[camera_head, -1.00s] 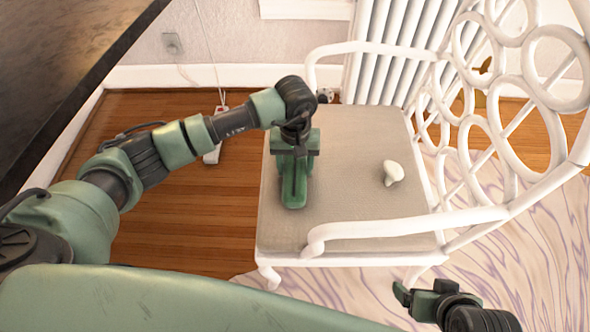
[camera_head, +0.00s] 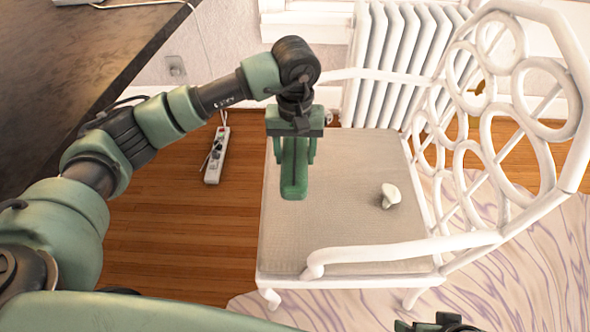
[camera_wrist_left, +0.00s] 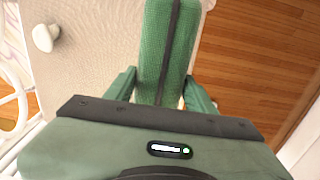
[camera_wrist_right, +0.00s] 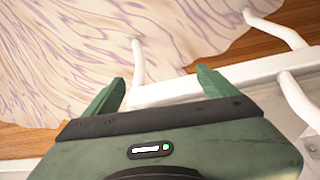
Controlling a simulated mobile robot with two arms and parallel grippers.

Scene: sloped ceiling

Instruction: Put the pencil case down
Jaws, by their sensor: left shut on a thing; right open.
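My left gripper (camera_head: 294,150) is shut on a green, textured pencil case (camera_head: 293,180). In the left wrist view, the pencil case (camera_wrist_left: 158,45) has a dark zip line and sits between the two fingers. It appears over the left part of the chair seat (camera_head: 345,225); whether it touches the seat I cannot tell. My right gripper (camera_wrist_right: 160,85) is open and empty, beside the chair frame in its wrist view. Only its top shows at the bottom edge of the head view (camera_head: 440,325).
A white mushroom-shaped object (camera_head: 390,196) lies on the right of the seat. The white chair back (camera_head: 490,150) and front armrest (camera_head: 400,248) border the seat. A power strip (camera_head: 217,155) lies on the floor, and a dark tabletop (camera_head: 90,50) is at left. The front of the seat is clear.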

